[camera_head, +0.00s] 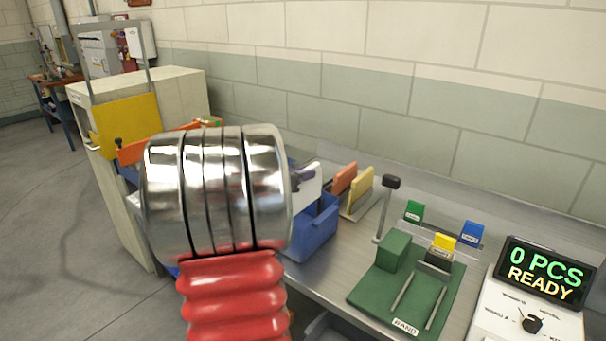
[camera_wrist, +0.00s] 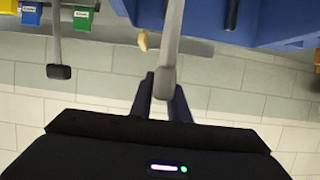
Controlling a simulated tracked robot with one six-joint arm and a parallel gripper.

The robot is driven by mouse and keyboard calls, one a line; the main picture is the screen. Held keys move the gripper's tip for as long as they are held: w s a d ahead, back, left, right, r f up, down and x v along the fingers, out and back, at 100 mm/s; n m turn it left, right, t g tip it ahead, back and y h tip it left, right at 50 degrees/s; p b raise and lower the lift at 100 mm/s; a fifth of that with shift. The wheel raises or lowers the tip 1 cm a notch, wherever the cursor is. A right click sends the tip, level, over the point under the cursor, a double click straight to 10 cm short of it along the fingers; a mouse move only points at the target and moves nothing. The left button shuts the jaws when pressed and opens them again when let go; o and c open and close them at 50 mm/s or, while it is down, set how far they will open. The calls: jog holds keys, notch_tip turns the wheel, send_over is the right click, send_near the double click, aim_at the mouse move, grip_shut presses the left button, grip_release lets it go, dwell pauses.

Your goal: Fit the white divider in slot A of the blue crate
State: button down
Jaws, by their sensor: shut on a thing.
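The blue crate (camera_head: 314,232) stands on the bench, partly hidden behind my own arm in the head view. The white divider (camera_head: 309,187) is upright at the crate, its lower part hidden by the crate wall. My gripper (camera_head: 304,172) is mostly hidden there. In the wrist view my gripper (camera_wrist: 160,92) is shut on the divider (camera_wrist: 173,45), seen nearly edge-on. Blue crate walls (camera_wrist: 275,18) show on both sides of it. Slot A and the divider's lower edge cannot be made out, so I cannot tell whether it sits in a slot.
An orange divider (camera_head: 345,177) and a yellow divider (camera_head: 361,186) stand just right of the crate. Farther right are a green fixture (camera_head: 395,250) with an upright lever (camera_head: 386,205) and a counter display (camera_head: 545,272). A wall runs behind the bench.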

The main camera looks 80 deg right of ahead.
aim_at(303, 205)
jog(key=shift+f, duration=5.4)
dwell(0.8)
jog(key=c, duration=1.6)
grip_release()
jog(key=v, duration=1.3)
jog(key=shift+w+a, duration=0.2)
jog(key=shift+a, duration=0.15)
